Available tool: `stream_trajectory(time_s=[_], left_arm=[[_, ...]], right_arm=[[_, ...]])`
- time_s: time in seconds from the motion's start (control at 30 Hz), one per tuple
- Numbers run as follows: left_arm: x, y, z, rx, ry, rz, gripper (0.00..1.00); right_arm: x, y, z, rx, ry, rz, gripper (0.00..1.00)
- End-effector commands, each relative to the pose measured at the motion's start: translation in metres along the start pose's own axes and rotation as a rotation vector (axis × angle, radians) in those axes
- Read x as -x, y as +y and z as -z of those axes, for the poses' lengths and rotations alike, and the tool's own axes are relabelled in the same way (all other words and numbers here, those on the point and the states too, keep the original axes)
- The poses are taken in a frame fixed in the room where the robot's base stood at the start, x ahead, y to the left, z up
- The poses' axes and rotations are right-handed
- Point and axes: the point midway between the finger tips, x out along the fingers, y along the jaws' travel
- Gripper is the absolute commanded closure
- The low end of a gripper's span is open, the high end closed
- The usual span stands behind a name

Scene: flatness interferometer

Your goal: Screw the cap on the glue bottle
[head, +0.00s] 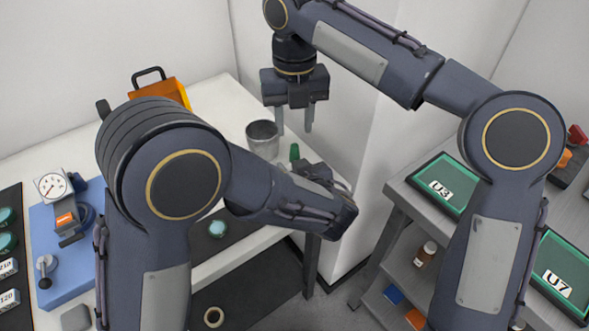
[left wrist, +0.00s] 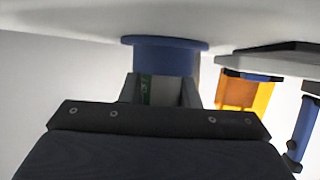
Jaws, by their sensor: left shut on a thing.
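My left gripper (head: 304,168) is low over the white bench's right edge, shut on a narrow green thing (head: 294,153) that stands up beside its fingers. In the left wrist view a strip of this green thing (left wrist: 147,90) shows between the fingers, close to a blue round flanged part (left wrist: 170,55) at the bench surface. I cannot tell whether the green thing is the glue bottle or its cap; the gripper hides most of it. My right gripper (head: 294,118) points down, higher and behind, open and empty.
A grey metal cup (head: 262,138) stands just left of the green thing. A dial gauge (head: 52,186) on a blue base is at left. A grey shelf with green trays (head: 445,184) stands at right.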

Motion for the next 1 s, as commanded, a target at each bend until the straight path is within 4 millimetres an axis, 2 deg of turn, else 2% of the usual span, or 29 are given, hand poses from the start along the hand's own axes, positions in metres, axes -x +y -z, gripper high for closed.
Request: stream_trajectory(time_s=[0.13, 0.47, 0.8, 1.0], left_arm=[[0.0, 0.0, 0.0, 0.0, 0.0, 0.0, 1.0], [0.0, 0.0, 0.0, 0.0, 0.0, 0.0, 1.0], [0.0, 0.0, 0.0, 0.0, 0.0, 0.0, 1.0], [0.0, 0.0, 0.0, 0.0, 0.0, 0.0, 1.0]], right_arm=[[0.006, -0.001, 0.0, 0.055, 0.002, 0.0, 0.62], [0.0, -0.001, 0.0, 0.052, 0.003, 0.001, 0.62], [-0.049, -0.001, 0.001, 0.052, 0.006, 0.002, 0.62], [-0.07, -0.001, 0.001, 0.051, 0.004, 0.001, 0.62]])
